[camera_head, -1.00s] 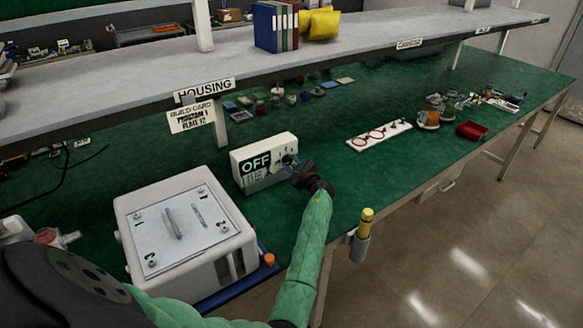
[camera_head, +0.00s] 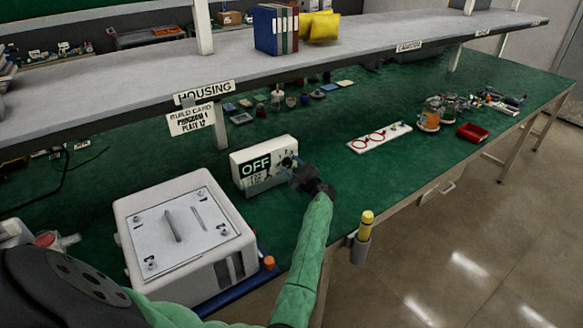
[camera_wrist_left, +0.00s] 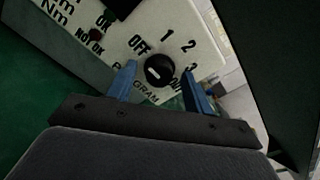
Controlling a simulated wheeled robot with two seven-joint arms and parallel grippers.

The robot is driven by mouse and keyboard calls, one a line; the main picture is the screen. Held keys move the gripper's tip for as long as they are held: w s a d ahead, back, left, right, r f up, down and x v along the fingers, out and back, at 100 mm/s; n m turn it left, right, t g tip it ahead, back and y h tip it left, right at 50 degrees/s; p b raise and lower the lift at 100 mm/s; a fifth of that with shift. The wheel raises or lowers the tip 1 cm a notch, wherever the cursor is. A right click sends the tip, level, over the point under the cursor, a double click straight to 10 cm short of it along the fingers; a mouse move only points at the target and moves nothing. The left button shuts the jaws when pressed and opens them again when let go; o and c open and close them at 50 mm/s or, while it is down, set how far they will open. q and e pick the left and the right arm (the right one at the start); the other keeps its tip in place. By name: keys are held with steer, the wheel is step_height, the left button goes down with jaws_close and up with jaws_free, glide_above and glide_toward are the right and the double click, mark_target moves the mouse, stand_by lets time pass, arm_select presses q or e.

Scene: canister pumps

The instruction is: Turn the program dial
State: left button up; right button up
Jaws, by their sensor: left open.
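The program dial (camera_wrist_left: 159,71) is a round black knob with a white mark, on the face of a white controller box (camera_head: 240,177). In the left wrist view it is ringed by OFF, 1, 2 and 3 labels, with PROGRAM below. The box's screen (camera_head: 255,166) reads OFF in the head view. My left gripper (camera_wrist_left: 160,85) is open, its two blue fingers on either side of the dial; I cannot tell whether they touch it. In the head view the left gripper (camera_head: 296,172) is at the box's front right. My right gripper is not in view.
A white housing unit (camera_head: 185,235) stands left of the box. A shelf (camera_head: 300,62) with a build card (camera_head: 191,119) reading PROGRAM 1 runs behind. A white board with red rings (camera_head: 380,137) lies to the right. Green bench is clear between.

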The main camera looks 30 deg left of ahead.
arm_select(q)
steer(key=v, duration=0.7)
steer(key=shift+d+p, duration=0.3)
steer(key=shift+p, duration=0.1)
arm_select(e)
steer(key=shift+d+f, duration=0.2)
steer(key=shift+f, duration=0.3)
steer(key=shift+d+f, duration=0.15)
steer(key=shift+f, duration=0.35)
arm_select(q)
steer(key=shift+s, duration=0.1)
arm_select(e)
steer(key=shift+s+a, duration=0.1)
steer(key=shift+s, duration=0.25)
